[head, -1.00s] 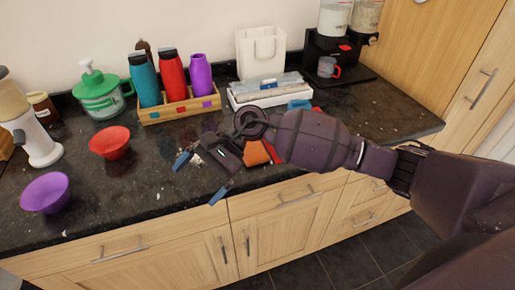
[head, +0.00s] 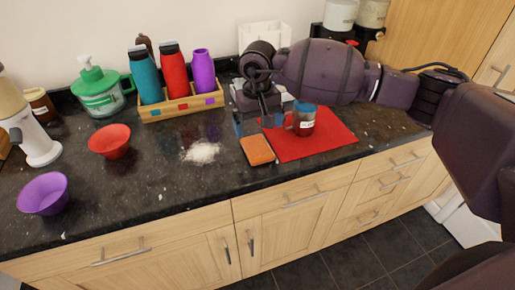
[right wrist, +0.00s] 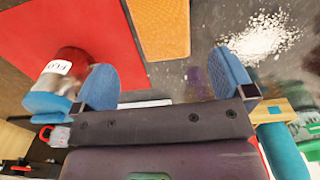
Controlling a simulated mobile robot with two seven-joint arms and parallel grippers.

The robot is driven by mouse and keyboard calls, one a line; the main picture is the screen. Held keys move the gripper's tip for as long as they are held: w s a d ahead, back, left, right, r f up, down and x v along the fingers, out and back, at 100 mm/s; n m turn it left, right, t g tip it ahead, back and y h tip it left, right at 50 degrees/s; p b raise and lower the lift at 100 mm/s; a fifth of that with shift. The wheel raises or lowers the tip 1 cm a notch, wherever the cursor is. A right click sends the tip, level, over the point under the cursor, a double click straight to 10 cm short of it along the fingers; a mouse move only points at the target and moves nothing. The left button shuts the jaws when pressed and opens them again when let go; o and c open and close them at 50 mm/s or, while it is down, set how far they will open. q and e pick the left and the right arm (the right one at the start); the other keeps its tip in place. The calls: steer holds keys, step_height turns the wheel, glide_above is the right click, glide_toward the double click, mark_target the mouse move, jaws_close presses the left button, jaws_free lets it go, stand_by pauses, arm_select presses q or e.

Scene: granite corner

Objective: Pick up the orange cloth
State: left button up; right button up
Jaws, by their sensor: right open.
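The orange cloth (head: 258,150) lies flat on the dark counter near its front edge, at the left edge of a red mat. It also shows at the top of the right wrist view (right wrist: 160,28). My right gripper (head: 254,122) is open and empty, with its blue fingertips pointing down just behind the cloth in the head view. In the right wrist view the gripper (right wrist: 165,78) has its two blue fingers wide apart, with the cloth beyond them. I cannot tell its exact height above the counter. My left gripper is not in view.
White crumbs (head: 201,152) lie left of the cloth. A wooden bottle rack (head: 180,107) stands behind.

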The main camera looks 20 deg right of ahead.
mark_target(257, 146)
steer(key=shift+s+a+f, duration=0.1)
steer(key=shift+a+f, duration=0.05)
steer(key=shift+f, duration=3.45)
steer(key=c, duration=1)
